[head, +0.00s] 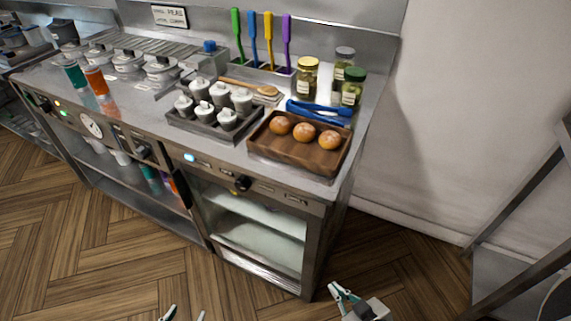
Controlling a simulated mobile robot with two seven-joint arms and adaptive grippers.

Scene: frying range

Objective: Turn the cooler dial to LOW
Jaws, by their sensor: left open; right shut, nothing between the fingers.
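The cooler dial (243,183) is a small black knob on the steel front panel, above the glass-fronted cooler (258,228). Its pointer and the LOW mark are too small to read. A lit pale-blue indicator (190,157) sits on the same panel, to the left of the dial. My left gripper (184,313) shows only its fingertips at the bottom edge; they are apart, with nothing between them. My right gripper (341,291) is shut and empty, over the floor to the lower right of the cooler. Both grippers are well apart from the dial.
A wooden tray (262,152) of buns sits at the counter's front edge above the panel. Blue tongs (318,107), a tray of lidded pots (186,125) and jars (305,77) stand behind or beside it. A metal frame (520,190) stands at right. The floor before the cooler is clear.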

